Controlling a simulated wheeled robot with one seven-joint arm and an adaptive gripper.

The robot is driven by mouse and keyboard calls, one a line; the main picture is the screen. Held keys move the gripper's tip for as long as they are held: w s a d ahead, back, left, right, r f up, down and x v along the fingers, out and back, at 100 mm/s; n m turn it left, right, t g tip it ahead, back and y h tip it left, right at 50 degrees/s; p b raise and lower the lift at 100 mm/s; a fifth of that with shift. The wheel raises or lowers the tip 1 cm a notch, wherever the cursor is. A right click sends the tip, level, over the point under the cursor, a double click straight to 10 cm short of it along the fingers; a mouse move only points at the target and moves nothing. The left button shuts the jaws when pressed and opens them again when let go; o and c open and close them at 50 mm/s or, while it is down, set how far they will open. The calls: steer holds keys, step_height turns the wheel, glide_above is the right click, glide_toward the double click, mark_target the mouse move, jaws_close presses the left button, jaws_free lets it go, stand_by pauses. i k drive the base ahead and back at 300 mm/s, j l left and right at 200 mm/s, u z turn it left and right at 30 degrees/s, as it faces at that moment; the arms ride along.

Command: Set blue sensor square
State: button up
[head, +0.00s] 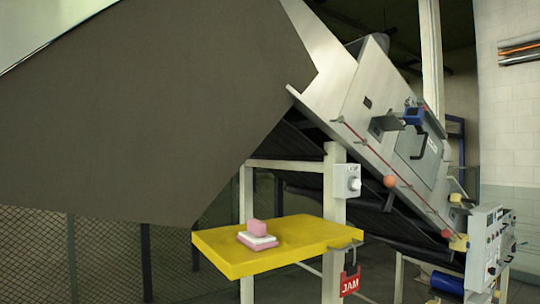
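A small blue sensor (413,116) sits on the upper side of the sloping grey machine in the head view, right of centre. A dark bracket or handle hangs just below it. The sensor is small in the picture, and I cannot tell exactly how it is turned against the machine's side. My gripper is not in view.
A large dark panel (150,110) fills the upper left. A yellow shelf (215,255) bears a pink and white stack (257,236). A red JAM tag (350,282) hangs at its right. A red cord with an orange ball (390,182) runs along the machine. A control box (486,245) stands lower right.

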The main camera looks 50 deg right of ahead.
mark_target(415, 116)
steer(key=k+l+z, duration=0.1)
steer(key=l, duration=0.8)
steer(key=l+z, duration=0.1)
steer(key=l, duration=0.8)
